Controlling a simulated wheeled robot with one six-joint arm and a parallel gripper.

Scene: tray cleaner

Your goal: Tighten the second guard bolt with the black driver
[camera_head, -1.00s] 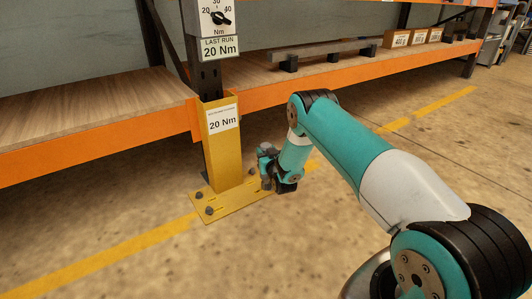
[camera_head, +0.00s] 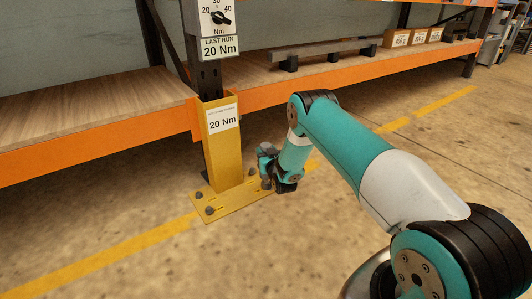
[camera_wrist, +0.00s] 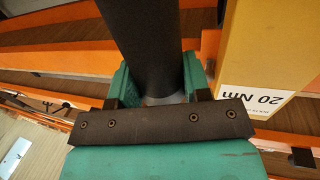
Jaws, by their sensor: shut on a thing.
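The yellow post guard (camera_head: 222,152) stands upright on its flat base plate (camera_head: 232,205), in front of the shelf upright. Dark bolts show on the plate: two at its left end, (camera_head: 198,195) and (camera_head: 209,210), and another behind the post's right side (camera_head: 252,171). My gripper (camera_head: 266,158) is low at the plate's right end, and hides part of that end. In the wrist view my gripper (camera_wrist: 157,92) is shut on the black driver (camera_wrist: 148,40), a thick dark cylinder. The driver's tip and any bolt under it are hidden.
A dial (camera_head: 219,17) above a "LAST RUN 20 Nm" sign (camera_head: 220,48) is on the upright. The guard's label (camera_head: 223,118) reads 20 Nm. Orange-edged shelves (camera_head: 100,130) stand on both sides. The floor in front is clear, with a yellow line (camera_head: 130,246).

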